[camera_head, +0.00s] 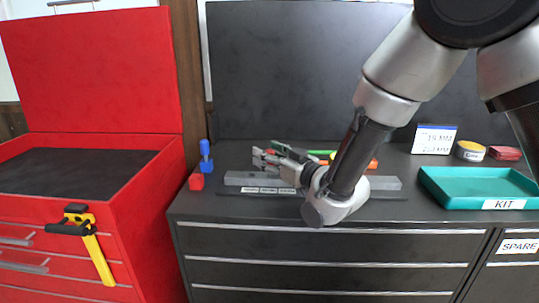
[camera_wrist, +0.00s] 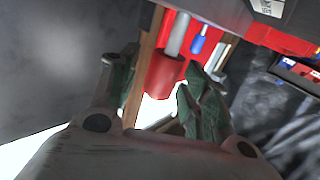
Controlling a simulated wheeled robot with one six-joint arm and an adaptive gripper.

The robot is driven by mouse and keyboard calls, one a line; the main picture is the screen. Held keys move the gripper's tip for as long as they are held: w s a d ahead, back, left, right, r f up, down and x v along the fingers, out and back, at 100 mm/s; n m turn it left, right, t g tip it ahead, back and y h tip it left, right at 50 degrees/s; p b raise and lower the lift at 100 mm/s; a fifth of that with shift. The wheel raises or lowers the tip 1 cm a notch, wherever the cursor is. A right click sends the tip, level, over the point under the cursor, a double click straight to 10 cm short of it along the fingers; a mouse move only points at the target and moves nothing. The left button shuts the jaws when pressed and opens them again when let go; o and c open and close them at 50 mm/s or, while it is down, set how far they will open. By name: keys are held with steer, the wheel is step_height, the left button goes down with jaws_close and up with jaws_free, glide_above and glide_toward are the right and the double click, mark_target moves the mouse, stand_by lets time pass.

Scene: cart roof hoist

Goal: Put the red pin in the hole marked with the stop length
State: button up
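A red pin (camera_wrist: 165,76) with a grey shaft (camera_wrist: 180,34) shows close up in the wrist view, between the two fingers of my gripper (camera_wrist: 158,88). A narrow gap seems to show on its left side, so I cannot tell whether the fingers grip it. In the head view my gripper (camera_head: 264,158) is over the left part of a grey bar (camera_head: 385,183) with small white labels (camera_head: 262,190) along its front. The red pin is not visible there. Hole markings are too small to read.
A red cart (camera_head: 140,200) with a yellow clamp (camera_head: 97,257) stands left.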

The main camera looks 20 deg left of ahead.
steer(key=shift+r, duration=0.1)
step_height(320, 180, up, 10)
steer(key=shift+f, duration=0.1)
stand_by(0.4)
